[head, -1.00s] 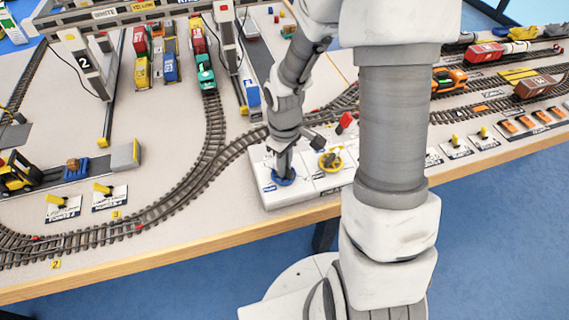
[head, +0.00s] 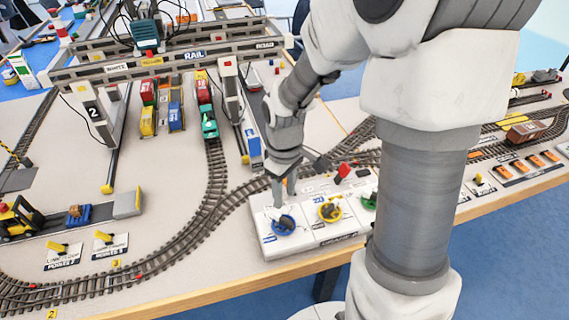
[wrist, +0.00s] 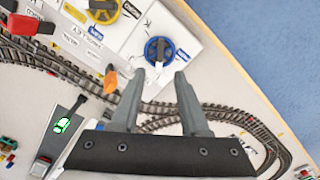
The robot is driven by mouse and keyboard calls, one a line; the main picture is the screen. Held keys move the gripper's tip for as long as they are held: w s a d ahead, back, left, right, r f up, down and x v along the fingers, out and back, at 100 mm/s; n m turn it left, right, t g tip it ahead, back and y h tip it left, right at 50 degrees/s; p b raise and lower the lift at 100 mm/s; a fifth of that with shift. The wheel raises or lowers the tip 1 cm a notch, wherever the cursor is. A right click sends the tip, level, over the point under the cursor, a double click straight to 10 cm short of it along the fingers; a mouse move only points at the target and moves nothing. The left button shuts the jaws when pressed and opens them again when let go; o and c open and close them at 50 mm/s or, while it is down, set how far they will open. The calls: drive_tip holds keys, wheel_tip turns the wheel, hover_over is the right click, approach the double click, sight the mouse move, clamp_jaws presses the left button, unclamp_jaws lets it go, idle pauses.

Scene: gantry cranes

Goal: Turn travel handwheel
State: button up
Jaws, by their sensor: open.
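A blue handwheel (head: 284,225) with a dark hub sits on a white control panel (head: 310,238) at the table's front edge. It also shows in the wrist view (wrist: 158,48), with a small white knob on its near side. A yellow handwheel (head: 330,211) and a green handwheel (head: 370,201) stand to its right. The wheel labels are too small to read surely. My gripper (head: 284,194) is open and empty, just behind and above the blue wheel. In the wrist view its two fingertips (wrist: 160,74) point at the blue wheel, one either side of its knob.
A red lever (head: 344,171) rises behind the panel. Curved track (head: 205,215) runs left of it. The gantry crane (head: 155,62) spans the wagons (head: 174,112) farther back. Yellow point levers (head: 58,249) stand at the front left. Blue floor lies beyond the table's wooden edge.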

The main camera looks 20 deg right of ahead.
wheel_tip(320, 180, up, 8)
drive_tip(key=p, duration=0.1)
hover_over(283, 218)
drive_tip(key=shift+s+d+r, duration=0.1)
drive_tip(key=shift+s+d, duration=0.05)
drive_tip(key=o, duration=0.4)
drive_tip(key=shift+c, duration=0.2)
drive_tip(key=o, duration=0.5)
drive_tip(key=m, duration=0.2)
drive_tip(key=shift+m, duration=0.4)
drive_tip(key=m, duration=0.4)
drive_tip(key=shift+f, duration=0.25)
wheel_tip(283, 218, down, 17)
drive_tip(key=m+b, duration=0.5)
drive_tip(key=m, duration=0.6)
